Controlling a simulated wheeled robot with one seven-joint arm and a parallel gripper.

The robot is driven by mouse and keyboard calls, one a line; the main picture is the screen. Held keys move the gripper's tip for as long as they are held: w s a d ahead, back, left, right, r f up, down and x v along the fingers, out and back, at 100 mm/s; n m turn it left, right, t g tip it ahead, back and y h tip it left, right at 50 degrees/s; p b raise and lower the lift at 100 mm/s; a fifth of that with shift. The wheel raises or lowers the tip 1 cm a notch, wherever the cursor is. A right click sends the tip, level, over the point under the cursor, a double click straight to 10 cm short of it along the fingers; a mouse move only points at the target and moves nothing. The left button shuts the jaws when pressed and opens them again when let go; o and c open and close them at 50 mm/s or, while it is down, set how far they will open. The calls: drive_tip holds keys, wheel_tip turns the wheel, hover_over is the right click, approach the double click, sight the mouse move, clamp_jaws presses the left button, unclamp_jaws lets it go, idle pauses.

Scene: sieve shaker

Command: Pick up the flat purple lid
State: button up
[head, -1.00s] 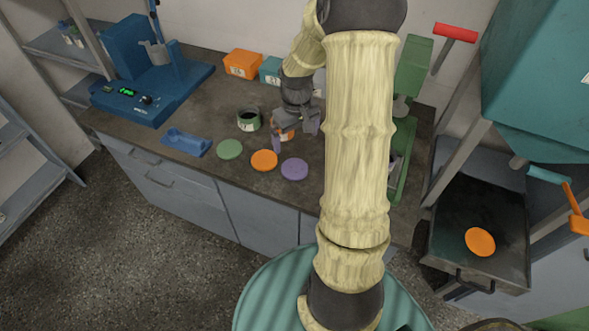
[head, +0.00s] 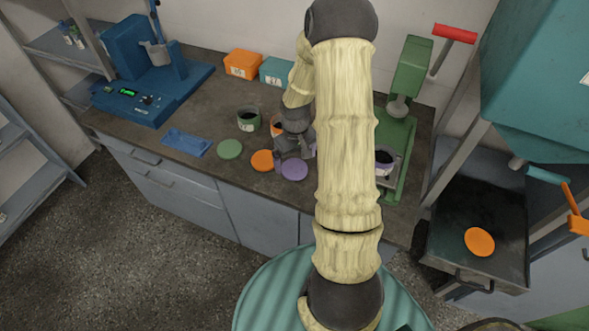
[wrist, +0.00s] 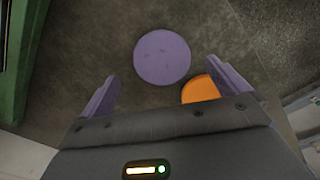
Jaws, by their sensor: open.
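The flat purple lid (head: 294,170) lies on the dark bench top near its front edge, right of an orange lid (head: 263,161). In the wrist view the purple lid (wrist: 162,57) lies beyond the fingertips, about midway between them, with nothing touching it. My gripper (head: 295,158) is above the bench close to the lid, and in the wrist view its two purple fingers (wrist: 128,93) are spread wide and empty. The orange lid (wrist: 203,90) is partly hidden behind the gripper body in the wrist view.
A green lid (head: 230,149) and a blue tray (head: 187,142) lie to the left. A green cup (head: 248,119) stands behind the lids. A green press (head: 397,150) with a purple-rimmed cup (head: 384,160) stands to the right. Another orange lid (head: 480,242) lies on a dark tray (head: 450,230).

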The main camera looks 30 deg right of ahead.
sight(295, 169)
drive_tip(key=shift+a+f, duration=0.15)
drive_tip(key=shift+f, duration=1.8)
drive_tip(key=c, duration=1)
